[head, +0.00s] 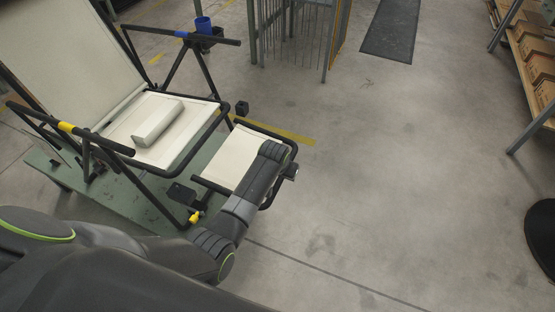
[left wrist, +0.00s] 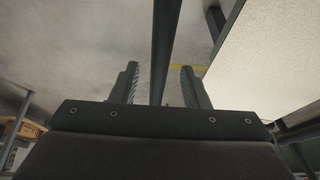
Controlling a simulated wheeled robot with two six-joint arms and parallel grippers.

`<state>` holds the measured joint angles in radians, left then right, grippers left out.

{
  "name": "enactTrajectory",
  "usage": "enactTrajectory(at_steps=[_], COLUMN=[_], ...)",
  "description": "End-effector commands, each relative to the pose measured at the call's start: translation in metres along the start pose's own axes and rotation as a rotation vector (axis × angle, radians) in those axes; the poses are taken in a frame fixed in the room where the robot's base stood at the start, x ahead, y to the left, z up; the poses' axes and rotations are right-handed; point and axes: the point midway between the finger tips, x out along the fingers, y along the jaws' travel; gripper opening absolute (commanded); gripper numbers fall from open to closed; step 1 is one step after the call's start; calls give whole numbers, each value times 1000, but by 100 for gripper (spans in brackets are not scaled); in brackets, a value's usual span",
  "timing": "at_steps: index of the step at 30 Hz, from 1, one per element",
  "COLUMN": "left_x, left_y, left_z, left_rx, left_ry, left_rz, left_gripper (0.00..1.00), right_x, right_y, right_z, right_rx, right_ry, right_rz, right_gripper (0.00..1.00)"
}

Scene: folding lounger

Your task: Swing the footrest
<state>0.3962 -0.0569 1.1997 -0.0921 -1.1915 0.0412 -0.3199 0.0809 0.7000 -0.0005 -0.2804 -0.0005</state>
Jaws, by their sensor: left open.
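The lounger's footrest (head: 228,158) is a cream panel in a black tube frame, extending from the front of the seat (head: 185,128) in the head view. My left arm reaches over its right part, and its gripper is mostly hidden there. In the left wrist view my left gripper (left wrist: 160,80) is open, its two fingers on either side of a dark tube (left wrist: 164,35). I cannot tell whether either finger touches it. A cream panel (left wrist: 265,60), probably the footrest's, fills the right of that view. My right gripper is not in view.
The lounger's backrest (head: 70,45) and armrests with yellow (head: 66,127) and blue bands stand left. A grey block (head: 158,122) lies on the seat. A green platform (head: 135,205) is underneath. A wire rack (head: 292,35) stands behind. Right floor is largely clear, with box shelves (head: 535,55) beyond.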

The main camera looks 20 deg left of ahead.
Motion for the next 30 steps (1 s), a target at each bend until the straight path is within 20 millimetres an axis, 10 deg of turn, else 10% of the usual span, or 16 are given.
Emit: enactTrajectory(at_steps=[18, 30], left_x=[-114, -140], left_y=[1, 1], left_z=[-1, 0], left_rx=[0, 1], left_ry=[4, 0], left_rz=[3, 1], left_gripper=[41, 41], right_x=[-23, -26], right_y=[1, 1], right_z=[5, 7], right_rx=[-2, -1], right_ry=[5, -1], right_rz=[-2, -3], right_gripper=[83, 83])
